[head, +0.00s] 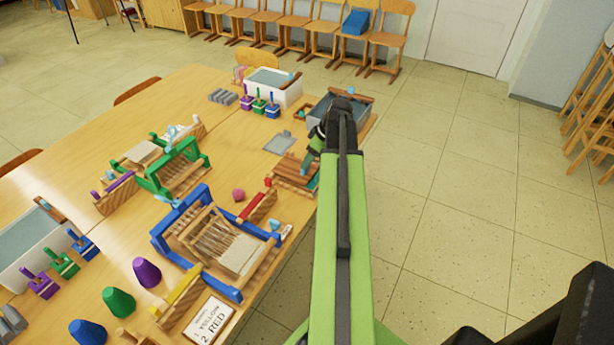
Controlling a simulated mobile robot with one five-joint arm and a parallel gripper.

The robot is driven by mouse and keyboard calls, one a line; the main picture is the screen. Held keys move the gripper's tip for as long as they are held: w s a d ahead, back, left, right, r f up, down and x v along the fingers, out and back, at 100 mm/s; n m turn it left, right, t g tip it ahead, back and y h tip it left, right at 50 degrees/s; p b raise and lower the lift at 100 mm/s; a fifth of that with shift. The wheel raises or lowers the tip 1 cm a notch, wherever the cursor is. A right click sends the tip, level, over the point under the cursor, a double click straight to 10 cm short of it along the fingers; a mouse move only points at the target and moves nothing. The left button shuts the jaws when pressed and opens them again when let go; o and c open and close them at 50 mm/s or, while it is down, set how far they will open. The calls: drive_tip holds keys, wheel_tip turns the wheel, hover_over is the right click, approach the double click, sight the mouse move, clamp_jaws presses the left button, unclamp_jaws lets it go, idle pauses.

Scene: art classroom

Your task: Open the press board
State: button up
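A slatted brown wooden piece (292,174), which looks like the press board, lies at the right edge of the table. It looks low and flat, but I cannot tell whether it is open or shut. A teal strip shows at its right side. My green and black arm reaches forward over the table's right edge. My gripper (311,152) is at the far end, just above or against the back right of the wooden piece. The arm partly hides the fingers, so their opening and any contact are unclear.
A blue-framed loom (222,243) and a green-framed loom (168,170) stand left on the table (110,240). A grey flat plate (279,143) lies behind the wooden piece. A dark tray (330,107) and a white tub (272,93) stand at the back.

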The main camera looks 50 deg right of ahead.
sight(295, 167)
drive_tip(key=b+x, duration=0.3)
drive_tip(key=x, duration=0.2)
drive_tip(key=shift+f, duration=0.1)
clamp_jaws()
drive_tip(key=shift+s, duration=0.1)
idle(1.1)
